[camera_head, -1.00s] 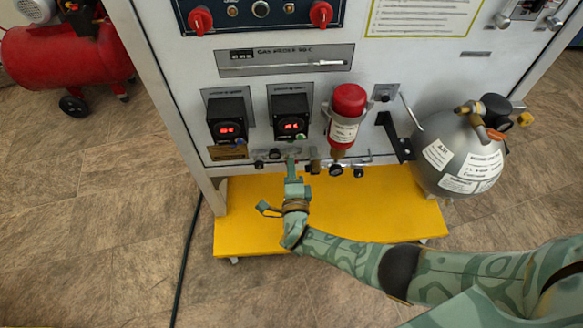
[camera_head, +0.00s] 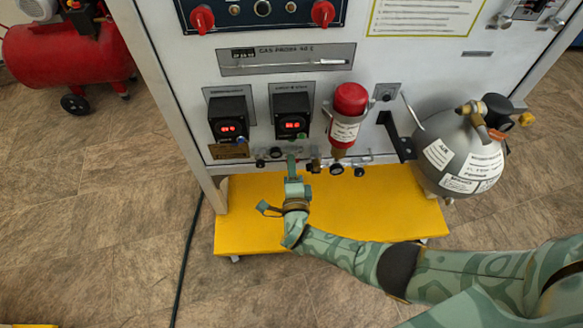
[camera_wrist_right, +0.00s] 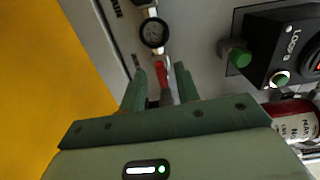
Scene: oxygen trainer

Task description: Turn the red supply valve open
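The red supply valve handle (camera_wrist_right: 161,74) shows in the right wrist view, between my right gripper's fingers and below a round gauge (camera_wrist_right: 153,32). My right gripper (camera_wrist_right: 160,84) is open, with one green finger on each side of the handle. Whether the fingers touch it cannot be told. In the head view my right gripper (camera_head: 292,162) is at the pipework low on the cabinet front, above the yellow platform, and it hides the valve there. My left gripper is not in view.
A red cylinder (camera_head: 349,100) and a grey tank (camera_head: 448,145) are to the right in the head view. The yellow platform (camera_head: 370,205) lies below.

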